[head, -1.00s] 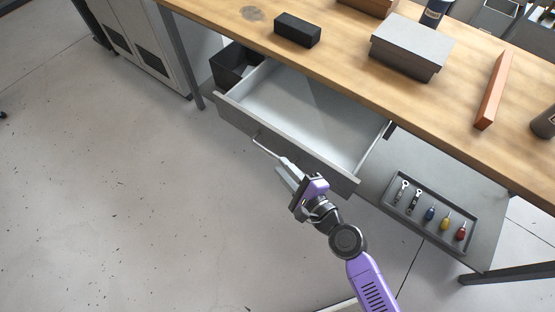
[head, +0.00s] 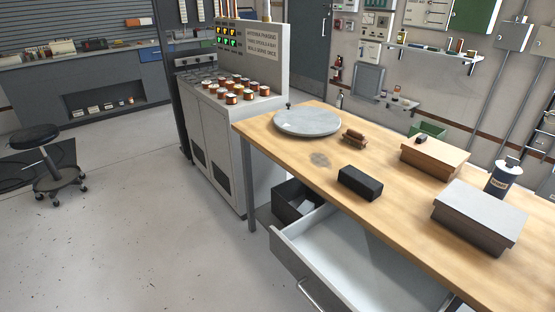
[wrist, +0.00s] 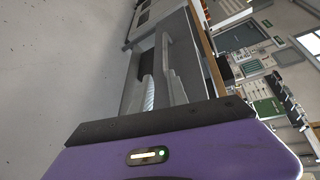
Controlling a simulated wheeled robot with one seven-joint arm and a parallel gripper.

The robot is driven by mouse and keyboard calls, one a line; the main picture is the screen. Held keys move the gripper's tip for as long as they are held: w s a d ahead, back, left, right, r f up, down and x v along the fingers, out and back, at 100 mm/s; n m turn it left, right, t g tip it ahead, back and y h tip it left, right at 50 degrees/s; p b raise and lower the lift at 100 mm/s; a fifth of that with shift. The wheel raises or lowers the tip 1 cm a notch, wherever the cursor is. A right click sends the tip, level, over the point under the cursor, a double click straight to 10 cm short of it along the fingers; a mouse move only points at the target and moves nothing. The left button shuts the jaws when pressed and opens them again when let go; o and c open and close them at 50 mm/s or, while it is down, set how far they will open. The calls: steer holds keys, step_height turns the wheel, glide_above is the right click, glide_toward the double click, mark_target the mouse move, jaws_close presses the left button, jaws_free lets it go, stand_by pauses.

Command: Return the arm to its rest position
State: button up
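My gripper (wrist: 155,68) shows in the wrist view, with its purple body across the bottom and two grey fingers pointing up the picture. The fingers stand apart, and I see nothing held between them. The arm and gripper are out of the head view now. The grey drawer (head: 284,252) under the wooden workbench (head: 290,145) is pulled open. Its front and bar handle (head: 311,296) are cut off by the bottom of the head view. The gripper's exact distance from the drawer cannot be told.
A black bin (head: 292,204) stands below. A stool (head: 47,165) is at left. The floor between is open.

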steer(key=s+d+r+n+h, duration=0.1)
steer(key=s+d+r+n, duration=0.1)
steer(key=s+r+n, duration=0.3)
steer(key=s+d+r+n+h+p, duration=0.1)
steer(key=s+d+n, duration=0.15)
steer(key=s, duration=0.55)
steer(key=s+d+r+n+h, duration=0.1)
steer(key=s+r+n, duration=0.3)
steer(key=s+n, duration=0.15)
steer(key=s+r+n, duration=0.5)
steer(key=r, duration=0.2)
steer(key=shift+s+r+n, duration=0.35)
steer(key=shift+r+n, duration=0.05)
